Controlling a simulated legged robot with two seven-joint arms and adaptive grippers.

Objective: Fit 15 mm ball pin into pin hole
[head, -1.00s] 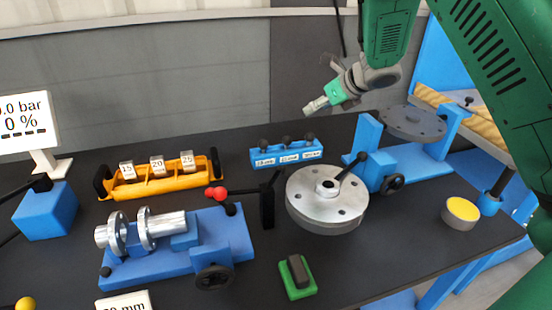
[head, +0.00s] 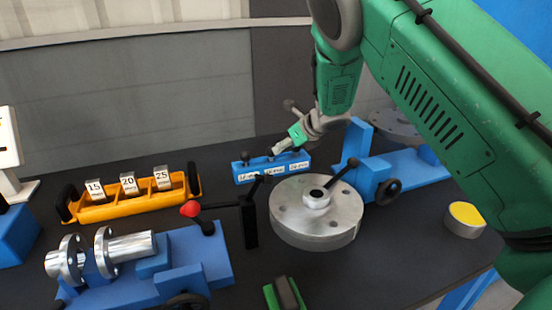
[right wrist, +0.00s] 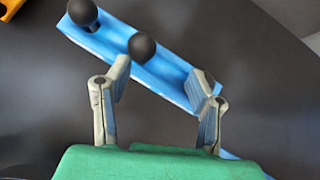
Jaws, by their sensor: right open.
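A blue rack (head: 238,170) with black ball-topped pins stands at the back middle of the table. Its size labels are too small to read surely. My right gripper (head: 277,149) is open and empty, low over the rack, hiding part of its top. In the right wrist view, one ball pin (right wrist: 142,46) shows just beyond the left fingertip, and another (right wrist: 82,12) lies farther up-left. The right finger covers the rack's other end, with a dark rounded shape partly behind it. Which opening is the pin hole is unclear. My left gripper is out of view.
A silver flanged disc (head: 340,215) with holes and a black-handled lever stands in front of the rack. A yellow tray (head: 95,212) of labelled blocks and a blue fixture (head: 205,258) with a silver flanged part stand left. A yellow-topped cup (head: 464,222) is right.

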